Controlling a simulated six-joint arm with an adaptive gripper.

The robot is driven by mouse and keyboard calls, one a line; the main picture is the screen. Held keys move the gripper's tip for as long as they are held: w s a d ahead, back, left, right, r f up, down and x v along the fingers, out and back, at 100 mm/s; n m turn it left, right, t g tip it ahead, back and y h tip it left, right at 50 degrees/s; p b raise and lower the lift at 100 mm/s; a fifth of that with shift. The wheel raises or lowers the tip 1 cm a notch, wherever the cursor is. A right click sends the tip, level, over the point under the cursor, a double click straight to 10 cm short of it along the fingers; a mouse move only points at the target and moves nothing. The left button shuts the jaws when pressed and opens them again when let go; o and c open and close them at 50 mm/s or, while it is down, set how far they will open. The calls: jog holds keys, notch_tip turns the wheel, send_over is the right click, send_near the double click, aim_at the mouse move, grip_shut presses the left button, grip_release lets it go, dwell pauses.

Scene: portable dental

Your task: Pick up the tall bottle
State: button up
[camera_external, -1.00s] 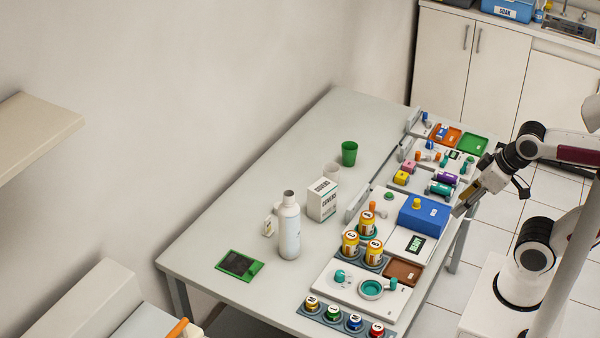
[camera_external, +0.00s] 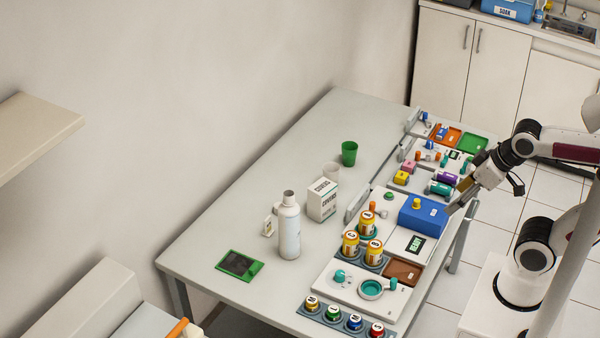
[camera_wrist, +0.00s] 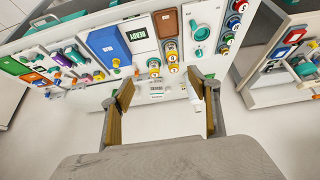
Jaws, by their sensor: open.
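The tall bottle (camera_external: 288,232) is white with a grey cap and stands upright on the table, left of the white covers box, in the external view. My gripper (camera_external: 452,208) is at the right edge of the table beside the blue box, well away from the bottle. In the wrist view my gripper (camera_wrist: 165,96) has its two fingers spread wide with nothing held between them. In that view the bottle cannot be made out clearly; a white shape by the right finger may be part of it.
The white covers box (camera_external: 322,200) stands right behind the bottle. A green cup (camera_external: 349,153) and a green-framed device (camera_external: 239,265) are also on the table. Orange-and-white jars (camera_external: 350,244) and the blue box (camera_external: 423,217) lie between my gripper and the bottle.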

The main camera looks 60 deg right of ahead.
jog(key=w+d+r+n+t, duration=0.1)
jog(key=w+r+t, duration=0.1)
jog(key=w, duration=0.9)
jog(key=w+d+r+n+t, duration=0.1)
jog(key=w+r+n+t, duration=0.15)
jog(key=w, duration=0.95)
jog(key=w+d+r+n+t, duration=0.1)
jog(key=w+t, duration=0.2)
jog(key=w, duration=0.8)
jog(key=n+g+y, duration=0.2)
jog(key=n+y, duration=0.4)
jog(key=y, duration=0.8)
send_over(289, 224)
jog(key=d, duration=0.5)
notch_tip(289, 224, down, 15)
jog(key=shift+s+f+g+y, duration=0.2)
jog(key=shift+f+g+y, duration=0.1)
jog(key=shift+f, duration=0.4)
jog(key=shift+f, duration=0.1)
jog(key=shift+f, duration=1.05)
